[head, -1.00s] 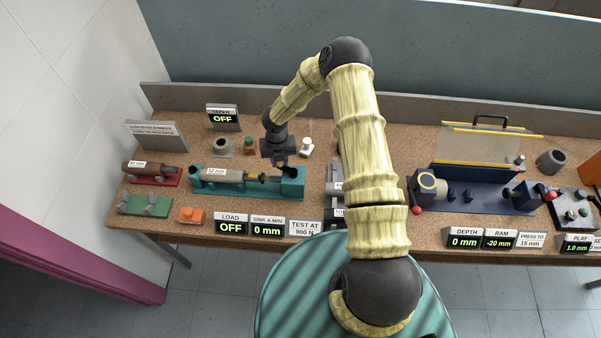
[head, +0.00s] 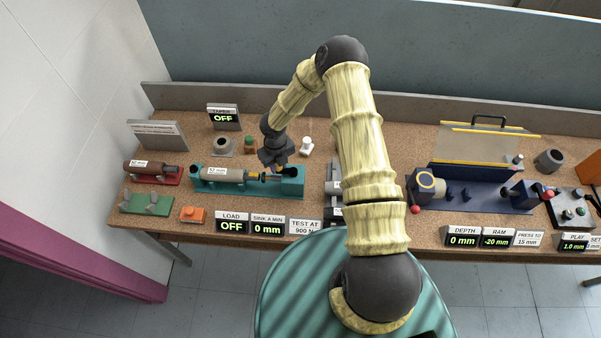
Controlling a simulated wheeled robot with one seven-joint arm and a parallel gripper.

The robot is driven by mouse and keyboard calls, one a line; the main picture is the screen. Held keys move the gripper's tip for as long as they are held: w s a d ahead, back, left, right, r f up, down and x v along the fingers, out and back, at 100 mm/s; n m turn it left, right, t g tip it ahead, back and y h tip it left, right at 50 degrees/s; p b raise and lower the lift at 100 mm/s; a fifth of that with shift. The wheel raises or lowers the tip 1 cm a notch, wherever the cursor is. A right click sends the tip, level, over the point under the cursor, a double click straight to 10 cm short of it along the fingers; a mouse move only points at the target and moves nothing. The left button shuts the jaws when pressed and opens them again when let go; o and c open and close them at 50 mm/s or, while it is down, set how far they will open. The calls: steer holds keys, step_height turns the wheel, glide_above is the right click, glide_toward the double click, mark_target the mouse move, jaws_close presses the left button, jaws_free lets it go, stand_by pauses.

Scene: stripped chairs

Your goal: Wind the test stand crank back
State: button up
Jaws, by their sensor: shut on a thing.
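The teal test stand (head: 292,189) is at the left of the bench in the head view. A grey cylinder (head: 222,175) with a small label lies along it, its thin rod pointing right. My gripper (head: 276,174) is low over the right part of the stand, by the rod's end. It is shut on the test stand's crank, which the gripper mostly hides. The load sign (head: 232,225) reads OFF and the sink sign (head: 267,227) reads 0 mm.
A red stand (head: 157,179) with a dark cylinder, a green block (head: 143,207) and an orange button box (head: 192,214) are to the left. A white-topped knob (head: 307,146) stands behind the stand. A blue press (head: 470,193) is to the right.

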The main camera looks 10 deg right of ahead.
steer(key=n, duration=0.1)
steer(key=s+n+p, duration=0.1)
steer(key=n, duration=0.1)
steer(key=s+n, duration=0.1)
steer(key=shift+a+n, duration=0.25)
steer(key=shift+n, duration=0.05)
steer(key=n, duration=0.1)
steer(key=s+n+p, duration=0.1)
steer(key=n, duration=0.1)
steer(key=s+n+p, duration=0.1)
steer(key=n, duration=0.1)
steer(key=shift+d, duration=0.35)
steer(key=o, duration=1.1)
steer(key=shift+c, duration=0.2)
steer(key=shift+d, duration=0.1)
